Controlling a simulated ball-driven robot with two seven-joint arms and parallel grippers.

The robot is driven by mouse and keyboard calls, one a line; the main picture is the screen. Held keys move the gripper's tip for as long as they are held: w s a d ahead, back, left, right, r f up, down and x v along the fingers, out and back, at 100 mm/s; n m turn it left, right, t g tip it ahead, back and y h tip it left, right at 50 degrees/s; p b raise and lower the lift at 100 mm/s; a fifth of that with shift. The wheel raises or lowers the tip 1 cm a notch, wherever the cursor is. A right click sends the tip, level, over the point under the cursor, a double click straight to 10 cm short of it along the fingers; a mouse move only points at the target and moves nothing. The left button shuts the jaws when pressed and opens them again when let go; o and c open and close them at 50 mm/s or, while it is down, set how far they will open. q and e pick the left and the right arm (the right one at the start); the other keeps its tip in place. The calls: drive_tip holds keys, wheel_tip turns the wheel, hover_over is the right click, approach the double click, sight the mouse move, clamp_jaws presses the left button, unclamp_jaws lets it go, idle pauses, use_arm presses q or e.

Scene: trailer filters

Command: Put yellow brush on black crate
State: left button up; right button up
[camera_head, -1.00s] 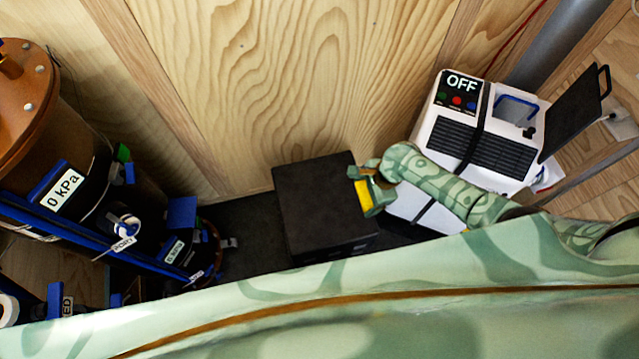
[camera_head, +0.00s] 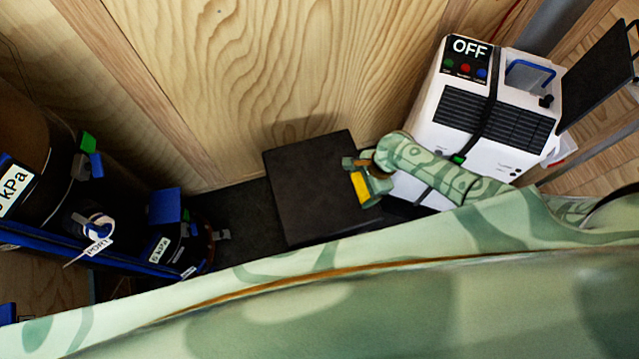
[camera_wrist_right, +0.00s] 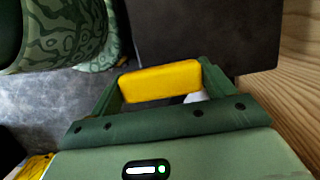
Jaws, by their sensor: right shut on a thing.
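The black crate (camera_head: 312,185) stands against the wooden wall, its flat dark top facing up. My right gripper (camera_head: 357,178) is at the crate's right edge, shut on the yellow brush (camera_head: 361,188). In the right wrist view, the yellow brush (camera_wrist_right: 160,82) lies across between the two green fingers of the gripper (camera_wrist_right: 160,84). The crate's dark surface (camera_wrist_right: 205,35) is just beyond it there. I cannot tell whether the brush touches the crate. My left gripper is not in view.
A white machine (camera_head: 490,110) marked OFF stands close to the right of the crate. Dark tanks with blue frames and gauges (camera_head: 80,205) stand on the left. A dark surface (camera_head: 240,215) lies between them and the crate. A yellow item (camera_wrist_right: 35,167) shows low in the wrist view.

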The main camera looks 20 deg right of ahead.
drive_tip(key=b, duration=1.3)
hover_over(318, 184)
drive_tip(key=s+d, duration=0.1)
drive_tip(key=d, duration=0.1)
drive_tip(key=f, duration=1.1)
drive_tip(key=shift+a, duration=0.2)
drive_tip(key=shift+w+a, duration=0.1)
drive_tip(key=shift+w, duration=0.1)
drive_tip(key=shift+w+a+f, duration=0.1)
drive_tip(key=shift+f, duration=0.1)
drive_tip(key=b+x, duration=0.1)
drive_tip(key=x, duration=0.1)
drive_tip(key=b+x, duration=0.1)
drive_tip(key=b, duration=0.1)
drive_tip(key=shift+w+d+f, duration=0.2)
drive_tip(key=shift+d+f, duration=0.1)
drive_tip(key=shift+f, duration=0.15)
drive_tip(key=shift+r, duration=0.25)
drive_tip(key=shift+c, duration=0.4)
drive_tip(key=o, duration=1.2)
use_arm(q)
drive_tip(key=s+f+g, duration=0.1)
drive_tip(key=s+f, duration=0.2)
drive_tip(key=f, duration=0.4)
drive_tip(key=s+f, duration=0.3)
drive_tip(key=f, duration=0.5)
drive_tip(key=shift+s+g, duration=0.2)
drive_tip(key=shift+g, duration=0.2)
use_arm(e)
drive_tip(key=shift+r, duration=0.1)
